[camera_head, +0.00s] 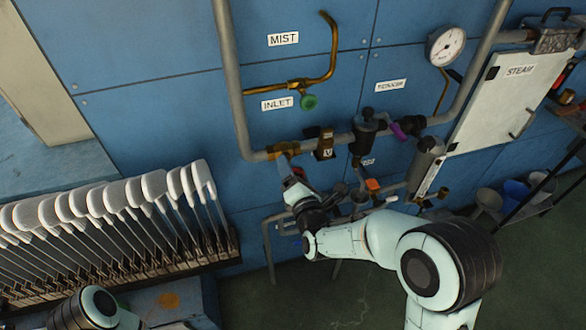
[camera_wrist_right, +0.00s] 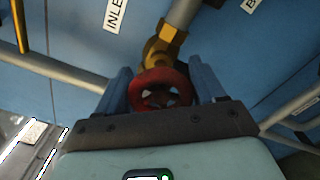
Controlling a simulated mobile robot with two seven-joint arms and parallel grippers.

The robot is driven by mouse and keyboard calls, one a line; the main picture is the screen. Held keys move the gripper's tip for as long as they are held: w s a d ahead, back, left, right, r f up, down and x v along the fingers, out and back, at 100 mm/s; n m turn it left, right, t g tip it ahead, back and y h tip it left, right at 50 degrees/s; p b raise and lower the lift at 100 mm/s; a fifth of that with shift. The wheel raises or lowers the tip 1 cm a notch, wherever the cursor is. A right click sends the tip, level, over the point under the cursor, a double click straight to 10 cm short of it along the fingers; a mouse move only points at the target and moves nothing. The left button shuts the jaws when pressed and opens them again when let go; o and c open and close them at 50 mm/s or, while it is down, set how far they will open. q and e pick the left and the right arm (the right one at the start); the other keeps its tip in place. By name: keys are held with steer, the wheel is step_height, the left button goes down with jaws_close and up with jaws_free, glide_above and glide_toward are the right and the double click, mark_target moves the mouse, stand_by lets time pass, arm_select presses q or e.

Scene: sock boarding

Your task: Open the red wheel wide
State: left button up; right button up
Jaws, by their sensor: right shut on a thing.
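The red wheel (camera_wrist_right: 160,76) shows in the right wrist view, on a brass valve (camera_wrist_right: 163,48) fitted to a grey pipe. My right gripper (camera_wrist_right: 163,88) is shut on the wheel, with one blue-grey finger on each side of it. In the head view my right gripper (camera_head: 287,174) reaches up to the brass valve (camera_head: 284,150) on the pipe below the INLET label. The wheel is mostly hidden there by the gripper. My left gripper is out of view; only part of my left arm shows at the lower left.
A rack of white sock forms (camera_head: 120,200) stands to the left.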

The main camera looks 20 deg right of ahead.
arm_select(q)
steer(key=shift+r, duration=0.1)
arm_select(e)
steer(key=shift+n, duration=0.4)
steer(key=o, duration=1)
steer(key=shift+c, duration=0.2)
arm_select(q)
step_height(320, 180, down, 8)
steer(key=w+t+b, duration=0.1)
steer(key=b, duration=0.7)
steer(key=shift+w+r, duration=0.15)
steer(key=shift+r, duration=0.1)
arm_select(e)
steer(key=s, duration=1.3)
steer(key=shift+s+d, duration=0.2)
